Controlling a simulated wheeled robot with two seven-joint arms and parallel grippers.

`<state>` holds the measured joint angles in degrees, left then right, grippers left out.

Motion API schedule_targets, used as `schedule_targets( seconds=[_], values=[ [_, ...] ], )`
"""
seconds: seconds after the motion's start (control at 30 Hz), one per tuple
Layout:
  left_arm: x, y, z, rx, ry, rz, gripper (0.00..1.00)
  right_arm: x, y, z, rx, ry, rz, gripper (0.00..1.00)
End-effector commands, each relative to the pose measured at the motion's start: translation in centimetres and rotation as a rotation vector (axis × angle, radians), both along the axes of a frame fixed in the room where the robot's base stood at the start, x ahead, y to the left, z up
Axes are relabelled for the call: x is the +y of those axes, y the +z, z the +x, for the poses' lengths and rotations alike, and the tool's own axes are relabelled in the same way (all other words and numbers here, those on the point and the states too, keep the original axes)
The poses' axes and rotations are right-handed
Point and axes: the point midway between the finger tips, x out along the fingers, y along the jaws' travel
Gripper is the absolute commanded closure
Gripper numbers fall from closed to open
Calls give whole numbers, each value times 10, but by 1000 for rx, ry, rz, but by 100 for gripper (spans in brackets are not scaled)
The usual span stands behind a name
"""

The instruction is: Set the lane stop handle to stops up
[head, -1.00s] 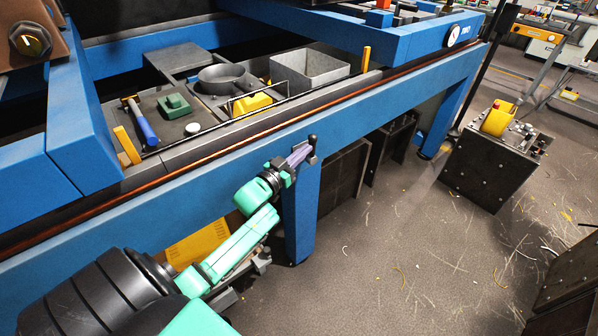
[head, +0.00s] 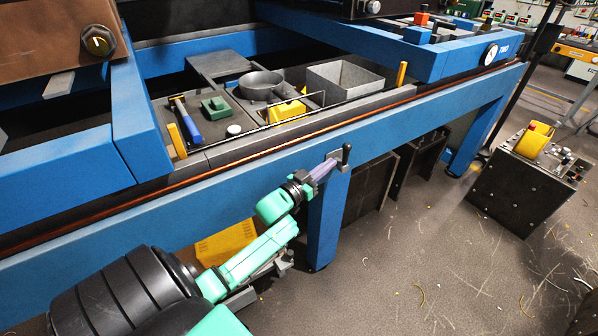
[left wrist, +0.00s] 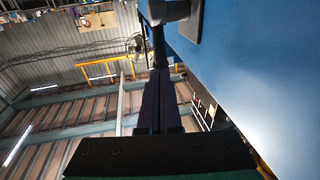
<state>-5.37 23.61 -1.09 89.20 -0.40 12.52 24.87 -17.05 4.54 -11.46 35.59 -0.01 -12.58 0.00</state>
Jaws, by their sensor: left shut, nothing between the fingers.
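The lane stop handle (head: 346,156) is a short dark lever with a rounded knob, upright on a small plate on the blue front beam. In the left wrist view the dark lever (left wrist: 158,45) hangs from its grey pivot (left wrist: 170,11), just beyond my fingertips. My left gripper (head: 330,166) has purple fingers, shut and empty, pointing at the handle from its left side. In the left wrist view its fingers (left wrist: 160,75) lie together; I cannot tell whether they touch the lever. My right gripper is not in view.
Above the beam, a tray area holds a blue-handled hammer (head: 186,122), a green block (head: 216,107), a round pan (head: 261,85) and a grey bin (head: 345,83). A blue leg (head: 328,220) stands below the handle.

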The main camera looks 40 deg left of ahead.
Motion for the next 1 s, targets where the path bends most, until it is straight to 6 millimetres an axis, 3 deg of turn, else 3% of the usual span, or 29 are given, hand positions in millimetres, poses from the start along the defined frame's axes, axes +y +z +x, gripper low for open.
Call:
schedule_targets(
  seconds=[0.2, 0.43, 0.77, 1.0],
  values=[
    [5, -3, -49, 5, 0, 1, 100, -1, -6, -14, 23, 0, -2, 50],
    [9, -3, -89, 4, 0, 0, 100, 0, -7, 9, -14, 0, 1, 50],
    [10, -1, -96, 2, 0, 0, 100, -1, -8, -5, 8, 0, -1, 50],
    [10, -1, -96, 3, 0, 0, 100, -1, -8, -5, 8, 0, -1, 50]
  ],
)
